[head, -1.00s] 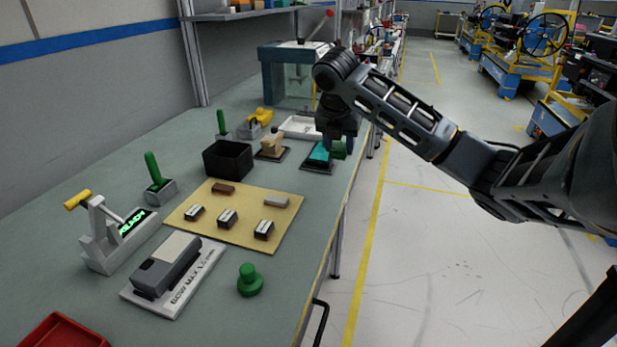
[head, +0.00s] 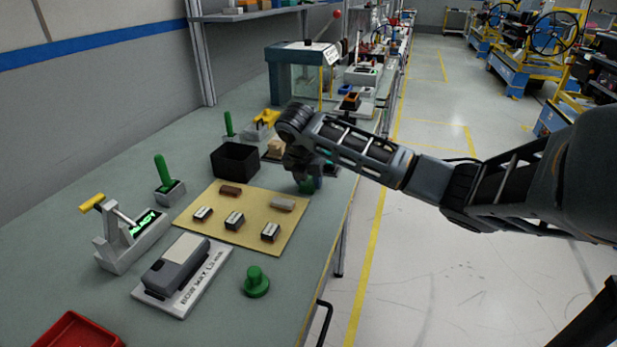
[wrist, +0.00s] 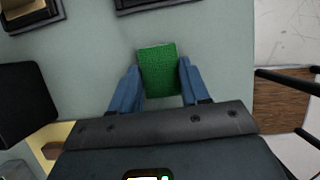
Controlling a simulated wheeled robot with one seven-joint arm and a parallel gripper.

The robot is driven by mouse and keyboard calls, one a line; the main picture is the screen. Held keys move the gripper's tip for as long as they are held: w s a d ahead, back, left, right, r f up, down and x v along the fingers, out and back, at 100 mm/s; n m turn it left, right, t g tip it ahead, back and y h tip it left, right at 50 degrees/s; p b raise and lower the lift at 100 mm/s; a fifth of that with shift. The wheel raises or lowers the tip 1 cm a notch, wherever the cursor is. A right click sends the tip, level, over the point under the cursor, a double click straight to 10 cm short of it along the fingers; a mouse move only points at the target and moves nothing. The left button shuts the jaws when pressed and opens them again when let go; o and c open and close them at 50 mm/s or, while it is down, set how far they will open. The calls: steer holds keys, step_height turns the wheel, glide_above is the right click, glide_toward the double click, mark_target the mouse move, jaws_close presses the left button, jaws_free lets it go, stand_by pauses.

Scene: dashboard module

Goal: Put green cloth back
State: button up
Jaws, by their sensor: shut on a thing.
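The green cloth (wrist: 159,72) is a small textured green block between the two blue fingers of my gripper (wrist: 158,85) in the wrist view. My gripper is shut on it, with its far end sticking out past the fingertips. In the head view, my gripper (head: 304,175) is low over the bench, right of the tan board, and a little of the cloth (head: 308,186) shows under it. I cannot tell whether the cloth touches the bench. A dark-rimmed tray behind the gripper is mostly hidden by my arm in the head view; part of a dark tray (wrist: 140,6) shows at the top of the wrist view.
A black bin (head: 235,160) stands left of my gripper. A tan board (head: 245,218) with small blocks lies in front of it. A green knob (head: 256,282) stands nearer, by the bench's right edge. Bare bench (wrist: 90,60) surrounds the cloth.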

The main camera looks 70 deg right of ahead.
steer(key=o, duration=1)
steer(key=shift+f, duration=0.1)
steer(key=v, duration=1.2)
steer(key=shift+b, duration=0.3)
